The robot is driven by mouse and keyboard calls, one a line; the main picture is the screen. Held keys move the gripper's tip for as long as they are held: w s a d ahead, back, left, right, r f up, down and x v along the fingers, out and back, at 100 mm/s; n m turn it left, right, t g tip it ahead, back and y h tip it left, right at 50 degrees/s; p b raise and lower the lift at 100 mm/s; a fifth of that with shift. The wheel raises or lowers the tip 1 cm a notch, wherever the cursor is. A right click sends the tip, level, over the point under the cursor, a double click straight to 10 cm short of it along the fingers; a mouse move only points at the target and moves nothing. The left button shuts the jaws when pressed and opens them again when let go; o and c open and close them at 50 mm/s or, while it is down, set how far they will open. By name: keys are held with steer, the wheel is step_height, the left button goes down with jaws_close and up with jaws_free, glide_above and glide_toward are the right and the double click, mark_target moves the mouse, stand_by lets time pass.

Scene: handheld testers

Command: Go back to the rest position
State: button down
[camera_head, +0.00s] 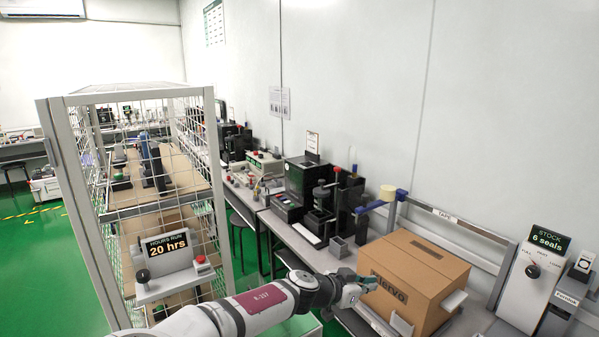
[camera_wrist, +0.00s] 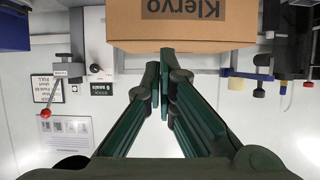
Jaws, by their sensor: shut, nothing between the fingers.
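My gripper (camera_head: 357,286) is at the end of my outstretched arm, beside the left face of a cardboard box (camera_head: 417,273) marked "Klervo". In the wrist view my gripper (camera_wrist: 164,55) has its dark green fingers together with nothing between them. The box (camera_wrist: 182,35) shows upside down there, just beyond the fingertips. I cannot tell whether the fingertips touch it.
The box sits on a bench along the wall, with a "STOCK 6 seals" panel (camera_head: 541,266) to its right. Black bench machines (camera_head: 318,195) stand behind. A wire-mesh cage (camera_head: 88,180) with an "HOURS RUN 20 hrs" sign (camera_head: 167,245) stands left of my arm.

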steer(key=s+d+r+g+y, duration=0.1)
steer(key=s+d+g+y, duration=0.2)
steer(key=s+g+y, duration=0.7)
steer(key=s+a+r+n+t+y, duration=0.1)
steer(key=s+r+n+t, duration=0.7)
steer(key=s+r, duration=1.6)
steer(key=r+n, duration=0.1)
steer(key=n, duration=0.2)
steer(key=shift+s+a+r+t, duration=0.3)
steer(key=shift+s+a+r, duration=0.05)
steer(key=shift+a, duration=0.05)
